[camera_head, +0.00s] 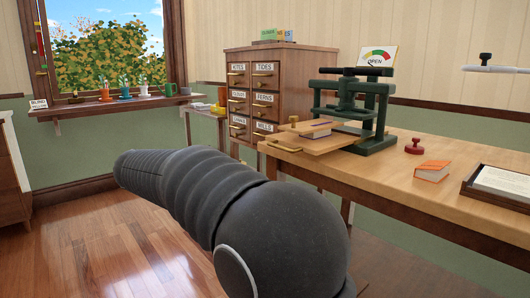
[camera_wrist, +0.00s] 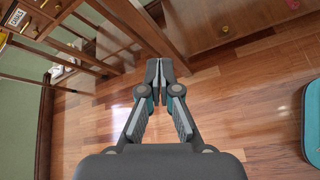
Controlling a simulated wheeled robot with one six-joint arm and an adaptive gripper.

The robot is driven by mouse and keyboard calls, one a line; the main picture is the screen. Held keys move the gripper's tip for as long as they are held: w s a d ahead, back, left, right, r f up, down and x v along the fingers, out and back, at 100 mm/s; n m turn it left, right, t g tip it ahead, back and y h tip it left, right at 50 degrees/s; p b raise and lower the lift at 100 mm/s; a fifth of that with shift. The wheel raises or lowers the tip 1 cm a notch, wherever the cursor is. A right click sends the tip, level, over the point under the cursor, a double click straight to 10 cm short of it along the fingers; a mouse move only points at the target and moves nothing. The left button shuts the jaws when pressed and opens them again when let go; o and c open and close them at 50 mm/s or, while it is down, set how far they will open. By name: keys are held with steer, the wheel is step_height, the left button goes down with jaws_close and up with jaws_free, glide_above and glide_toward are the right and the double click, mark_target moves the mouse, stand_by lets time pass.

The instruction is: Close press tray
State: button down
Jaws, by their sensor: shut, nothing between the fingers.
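The press (camera_head: 355,110) is a dark green frame standing on the wooden table. In the head view my dark arm fills the middle foreground, and the gripper's fingers are not visible there. In the wrist view my gripper (camera_wrist: 159,66) points over the wooden floor with its fingertips together, holding nothing. It is apart from the tray, which I cannot make out in the wrist view.
An orange book (camera_head: 432,171), a red stamp (camera_head: 414,147) and a paper tray (camera_head: 480,190) are on the table right of the press. A labelled drawer cabinet (camera_head: 290,75) stands behind. A windowsill (camera_head: 100,107) holds small pots. Floor at left is clear.

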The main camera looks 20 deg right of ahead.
step_height(320, 180, up, 10)
steer(key=d+r+n+h, duration=0.1)
steer(key=d+n+h, duration=0.2)
steer(key=h, duration=0.1)
steer(key=n+b, duration=0.2)
glide_toward(277, 147)
steer(key=x, duration=0.7)
steer(key=shift+d, duration=0.1)
steer(key=shift+d, duration=0.1)
